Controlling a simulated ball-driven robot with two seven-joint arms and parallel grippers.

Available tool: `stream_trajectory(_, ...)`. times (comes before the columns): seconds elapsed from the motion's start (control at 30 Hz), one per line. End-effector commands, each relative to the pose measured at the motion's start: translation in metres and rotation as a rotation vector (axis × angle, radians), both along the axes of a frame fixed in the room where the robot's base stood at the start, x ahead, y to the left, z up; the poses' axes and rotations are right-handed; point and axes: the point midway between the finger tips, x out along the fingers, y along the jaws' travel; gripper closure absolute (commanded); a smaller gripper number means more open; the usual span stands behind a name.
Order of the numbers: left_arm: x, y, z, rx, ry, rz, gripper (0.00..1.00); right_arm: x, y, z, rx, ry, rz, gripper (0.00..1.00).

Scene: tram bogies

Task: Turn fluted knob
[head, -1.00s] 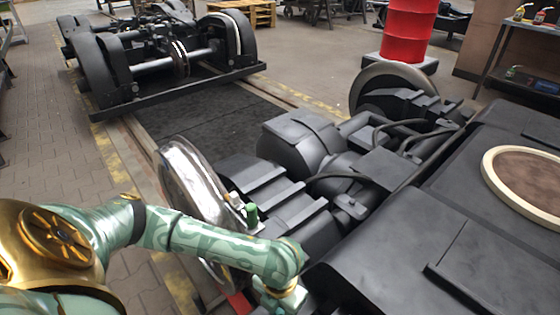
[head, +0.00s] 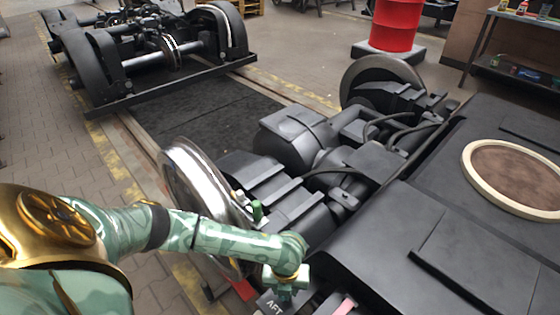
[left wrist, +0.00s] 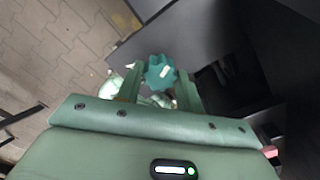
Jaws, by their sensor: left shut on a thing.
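The fluted knob (left wrist: 161,70) is teal with a scalloped rim and a small pale mark on its face. In the left wrist view it sits between the two green fingers of my left gripper (left wrist: 158,78), which is shut on it. In the head view my left arm reaches in from the left, over the wheel of the near bogie, and its wrist bends down near the bottom edge. The fingers and the knob cannot be made out there. My right gripper is in neither view.
The near bogie has a shiny wheel (head: 199,188) and a dark frame (head: 470,225). An AFT plate (head: 271,304) and a pink bar (head: 345,306) lie close to my left wrist. A second bogie (head: 90,65) and a red drum (head: 396,24) stand farther back.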

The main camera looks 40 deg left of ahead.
Motion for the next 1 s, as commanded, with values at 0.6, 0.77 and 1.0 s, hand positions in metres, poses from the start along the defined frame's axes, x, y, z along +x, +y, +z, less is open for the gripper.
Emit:
stream_trajectory(0.6, 0.0, 0.0, 0.005, -0.001, -0.002, 0.587, 0.86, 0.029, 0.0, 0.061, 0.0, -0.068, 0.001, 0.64)
stream_trajectory(0.77, 0.0, 0.0, 0.004, -0.001, -0.001, 0.74, 0.86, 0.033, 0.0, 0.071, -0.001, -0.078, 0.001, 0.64)
stream_trajectory(1.0, 0.0, 0.0, 0.003, 0.0, 0.001, 0.967, 0.86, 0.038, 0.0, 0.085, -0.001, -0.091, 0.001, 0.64)
